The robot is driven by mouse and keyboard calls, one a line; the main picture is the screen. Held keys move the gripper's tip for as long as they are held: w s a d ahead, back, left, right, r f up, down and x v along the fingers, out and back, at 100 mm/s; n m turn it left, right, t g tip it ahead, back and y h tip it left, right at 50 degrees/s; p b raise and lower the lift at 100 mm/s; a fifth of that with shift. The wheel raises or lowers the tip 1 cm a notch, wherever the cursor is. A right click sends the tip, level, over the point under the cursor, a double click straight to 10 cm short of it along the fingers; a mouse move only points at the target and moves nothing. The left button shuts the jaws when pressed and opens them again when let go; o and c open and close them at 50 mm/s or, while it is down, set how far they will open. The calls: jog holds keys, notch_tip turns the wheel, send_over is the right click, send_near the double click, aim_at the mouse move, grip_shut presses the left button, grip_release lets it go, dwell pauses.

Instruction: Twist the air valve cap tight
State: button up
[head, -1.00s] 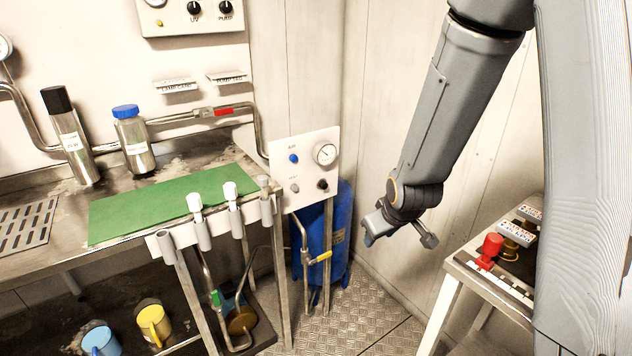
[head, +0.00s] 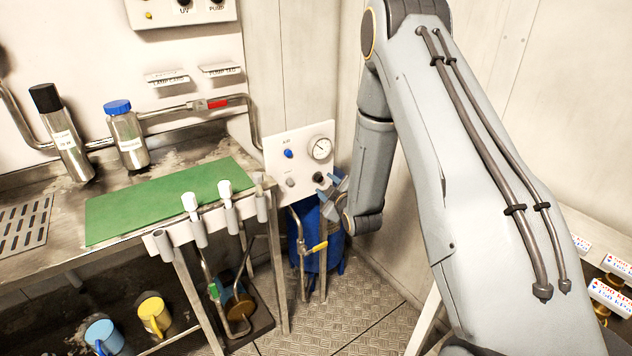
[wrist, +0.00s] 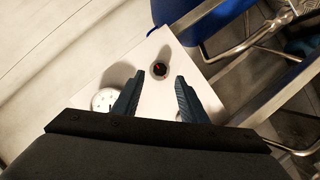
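A white panel (head: 272,160) hangs at the bench's right end with a blue knob (head: 288,153), a round gauge (head: 320,148), a pale knob (head: 291,182) and a black round cap (head: 319,177) at its lower right. I take the black cap as the air valve cap. My gripper (head: 328,188) is close to it in the head view. In the wrist view the cap (wrist: 159,70), with a small red mark, shows beyond and between the fingertips of my gripper (wrist: 155,83). The fingers are apart and empty. I cannot tell the exact gap to the cap.
A blue tank (head: 318,245) stands below the panel, with a pipe and yellow-handled valve (head: 319,248) before it. The steel bench with a green mat (head: 165,200) lies left. White-topped fittings (head: 225,188) line its front edge. Metal floor (head: 350,310) is open at the right.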

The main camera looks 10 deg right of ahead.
aim_at(319, 180)
jog(key=shift+p+x, duration=0.35)
jog(key=shift+x, duration=1.85)
jog(key=shift+c, duration=0.3)
grip_shut()
jog(key=shift+a, duration=0.2)
